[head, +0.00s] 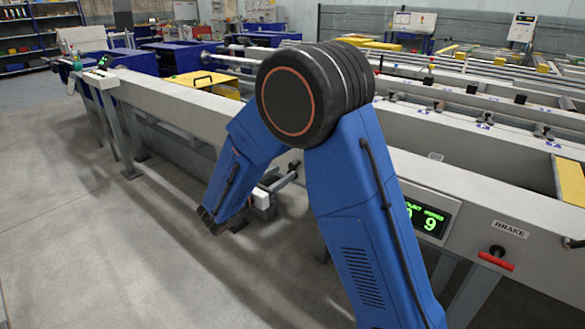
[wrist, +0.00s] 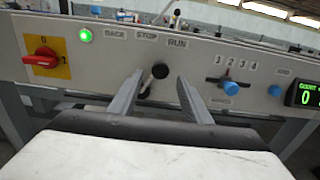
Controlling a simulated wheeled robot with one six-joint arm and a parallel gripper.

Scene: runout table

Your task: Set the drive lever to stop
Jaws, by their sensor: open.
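The drive lever (wrist: 160,71) shows in the wrist view on the grey panel, as a dark round knob or hub with a light rod below it. It lies under the labels BACK, STOP (wrist: 147,35) and RUN, between STOP and RUN; its exact setting is hard to tell. My gripper (wrist: 160,77) is open, with one finger on each side of the lever. I see no clear contact. In the head view my gripper (head: 281,181) is small beside the long table's front, and my arm hides part of the panel.
A red rotary switch (wrist: 41,58) on a yellow plate and a green lamp (wrist: 85,35) are left of the lever. A numbered blue-ended selector (wrist: 231,88), a blue button (wrist: 274,90) and a counter display (wrist: 305,95) are right. A red BRAKE handle (head: 497,261) is farther right.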

